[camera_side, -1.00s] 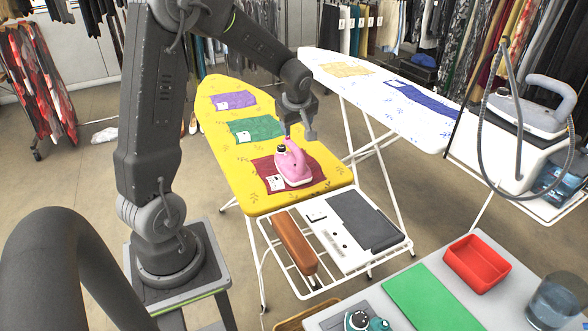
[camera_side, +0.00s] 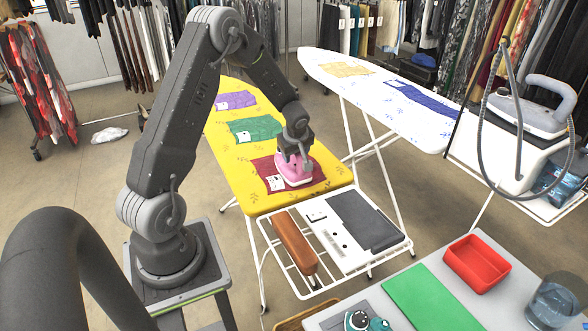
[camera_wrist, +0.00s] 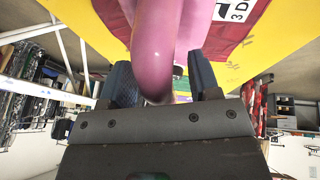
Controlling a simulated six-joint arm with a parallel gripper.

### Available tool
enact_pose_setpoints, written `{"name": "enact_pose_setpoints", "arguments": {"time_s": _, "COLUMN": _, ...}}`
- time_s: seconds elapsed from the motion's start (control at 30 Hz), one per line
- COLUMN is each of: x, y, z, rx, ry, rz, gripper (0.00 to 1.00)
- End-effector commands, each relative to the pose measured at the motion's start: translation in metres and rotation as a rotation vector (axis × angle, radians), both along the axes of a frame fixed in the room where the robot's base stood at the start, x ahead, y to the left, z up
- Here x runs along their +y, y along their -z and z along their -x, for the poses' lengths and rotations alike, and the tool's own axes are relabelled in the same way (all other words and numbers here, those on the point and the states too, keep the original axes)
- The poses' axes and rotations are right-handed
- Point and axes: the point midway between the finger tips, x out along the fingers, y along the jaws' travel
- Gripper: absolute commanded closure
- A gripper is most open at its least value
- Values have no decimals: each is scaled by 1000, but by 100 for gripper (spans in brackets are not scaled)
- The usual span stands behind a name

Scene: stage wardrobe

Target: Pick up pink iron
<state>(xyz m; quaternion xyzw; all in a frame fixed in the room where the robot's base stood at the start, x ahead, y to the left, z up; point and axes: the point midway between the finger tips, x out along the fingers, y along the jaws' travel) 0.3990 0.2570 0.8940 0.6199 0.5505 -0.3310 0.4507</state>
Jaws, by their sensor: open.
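The pink iron (camera_side: 291,181) stands on a dark red cloth (camera_side: 318,170) near the front end of the yellow ironing board (camera_side: 258,204). My gripper (camera_side: 304,167) is low at the iron in the side view and hides part of it, including most of its handle. In the wrist view, the iron's pink handle (camera_wrist: 156,45) runs between the two dark fingers of my gripper (camera_wrist: 160,88). The fingers are open, one on each side of the handle. I cannot tell whether either finger touches it.
A green cloth (camera_side: 255,130) and a purple cloth (camera_side: 236,100) lie farther back on the yellow board. A white rack (camera_side: 290,272) is attached at its front end. A white patterned board (camera_side: 420,128) stands to the right. A grey iron (camera_side: 527,115) rests at the far right.

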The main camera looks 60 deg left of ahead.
Motion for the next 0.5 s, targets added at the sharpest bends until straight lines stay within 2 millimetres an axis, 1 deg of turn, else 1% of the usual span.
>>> {"name": "enact_pose_setpoints", "arguments": {"time_s": 0.03, "x": 2, "y": 4, "z": 0, "rx": 1, "ry": 0, "rz": 1, "gripper": 44}}
{"name": "enact_pose_setpoints", "arguments": {"time_s": 0.1, "x": 2, "y": 6, "z": -1, "rx": 1, "ry": 0, "rz": 0, "gripper": 44}}
{"name": "enact_pose_setpoints", "arguments": {"time_s": 0.3, "x": 2, "y": 6, "z": -1, "rx": 0, "ry": 0, "rz": 0, "gripper": 44}}
{"name": "enact_pose_setpoints", "arguments": {"time_s": 0.5, "x": 2, "y": 6, "z": -1, "rx": 0, "ry": 1, "rz": 0, "gripper": 63}}
